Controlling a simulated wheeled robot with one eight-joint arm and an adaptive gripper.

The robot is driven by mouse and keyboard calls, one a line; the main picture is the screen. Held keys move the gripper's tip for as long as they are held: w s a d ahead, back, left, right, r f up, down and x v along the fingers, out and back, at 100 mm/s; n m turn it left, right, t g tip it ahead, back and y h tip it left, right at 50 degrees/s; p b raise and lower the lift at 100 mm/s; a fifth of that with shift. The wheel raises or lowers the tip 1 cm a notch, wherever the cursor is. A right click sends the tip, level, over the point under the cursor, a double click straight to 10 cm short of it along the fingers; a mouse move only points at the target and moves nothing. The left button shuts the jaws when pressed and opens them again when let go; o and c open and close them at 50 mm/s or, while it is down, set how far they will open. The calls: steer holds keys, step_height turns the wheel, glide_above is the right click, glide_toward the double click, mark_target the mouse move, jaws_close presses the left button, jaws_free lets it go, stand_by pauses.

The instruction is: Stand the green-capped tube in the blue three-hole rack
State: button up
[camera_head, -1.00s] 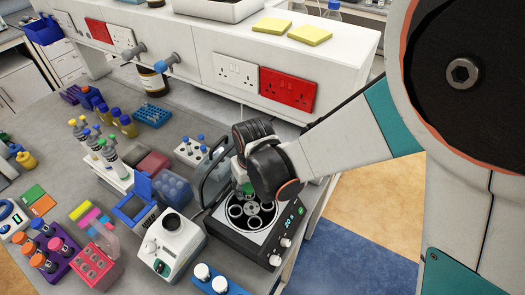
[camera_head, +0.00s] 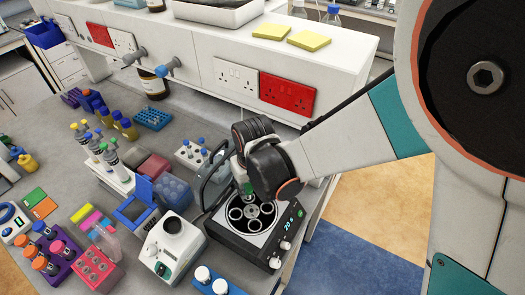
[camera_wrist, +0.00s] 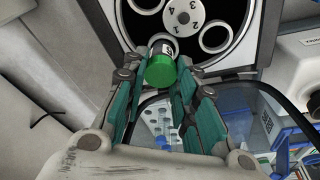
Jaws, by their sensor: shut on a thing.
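The green-capped tube shows in the wrist view (camera_wrist: 161,70) between my gripper's fingers, its cap toward the camera and its labelled body toward the centrifuge rotor. My gripper (camera_wrist: 160,78) is shut on it. In the head view my gripper (camera_head: 246,180) is over the open centrifuge (camera_head: 235,231), with the green cap just below it. I cannot tell whether the tube's lower end is still inside a rotor hole. A blue rack (camera_head: 236,290) with two white-capped tubes is cut off at the bottom edge; it may be the three-hole rack, but its holes are not clear.
The centrifuge's raised lid (camera_head: 213,171) stands close to my gripper's left. A white vortex-like device (camera_head: 172,243) is left of the centrifuge. A white rack with blue-capped tubes (camera_head: 190,154) stands behind. Other racks crowd the left bench.

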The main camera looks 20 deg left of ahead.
steer(key=shift+r+p, duration=1.7)
steer(key=shift+r, duration=1.25)
step_height(320, 180, up, 4)
steer(key=shift+r+p, duration=0.1)
steer(key=shift+p, duration=1.1)
steer(key=shift+s, duration=0.15)
steer(key=s+d, duration=0.3)
steer(key=s, duration=1.1)
steer(key=s+d, duration=0.3)
steer(key=s, duration=1)
steer(key=shift+s+d, duration=0.25)
steer(key=shift+s, duration=0.1)
